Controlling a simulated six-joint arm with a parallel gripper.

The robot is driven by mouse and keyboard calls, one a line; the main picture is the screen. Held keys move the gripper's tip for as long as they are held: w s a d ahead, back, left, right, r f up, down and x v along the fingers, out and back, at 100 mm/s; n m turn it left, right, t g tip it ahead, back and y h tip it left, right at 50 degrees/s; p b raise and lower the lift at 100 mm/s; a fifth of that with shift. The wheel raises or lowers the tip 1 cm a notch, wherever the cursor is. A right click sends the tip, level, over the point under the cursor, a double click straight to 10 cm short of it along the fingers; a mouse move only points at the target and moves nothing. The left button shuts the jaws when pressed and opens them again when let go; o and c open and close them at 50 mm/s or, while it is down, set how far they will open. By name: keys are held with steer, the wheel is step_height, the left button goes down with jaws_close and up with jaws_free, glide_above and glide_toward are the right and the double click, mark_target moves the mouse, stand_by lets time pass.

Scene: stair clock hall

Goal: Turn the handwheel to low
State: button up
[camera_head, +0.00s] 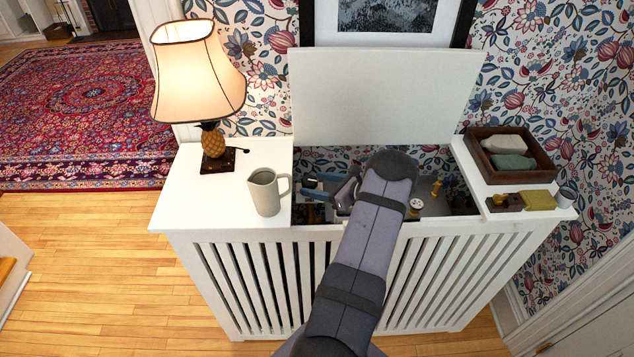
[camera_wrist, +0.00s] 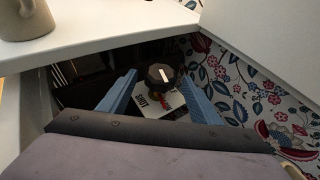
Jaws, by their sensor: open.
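My gripper (camera_wrist: 159,80) is open, with one blue finger on each side of the handwheel. I cannot tell whether the fingers touch it. In the head view my gripper (camera_head: 308,189) reaches into the opening's left part, and the handwheel cannot be made out there.
The white slatted cabinet (camera_head: 180,213) has its lid (camera_head: 385,95) raised against the wall. A wooden tray (camera_head: 540,150) and small items stand right.

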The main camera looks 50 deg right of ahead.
steer(key=shift+w, duration=0.1)
steer(key=c, duration=1)
steer(key=b, duration=0.2)
steer(key=n+y+b, duration=0.1)
steer(key=b, duration=0.1)
steer(key=shift+w+d+f+y, duration=0.1)
steer(key=shift+d+f+y, duration=0.15)
steer(key=shift+f+y, duration=0.05)
steer(key=shift+d+n+g+y+b, duration=0.1)
steer(key=shift+n+g+y+b, duration=0.2)
steer(key=shift+n+y+b, duration=0.6)
steer(key=shift+r+b, duration=0.3)
steer(key=shift+b, duration=0.6)
steer(key=shift+r, duration=0.1)
steer(key=o, duration=1)
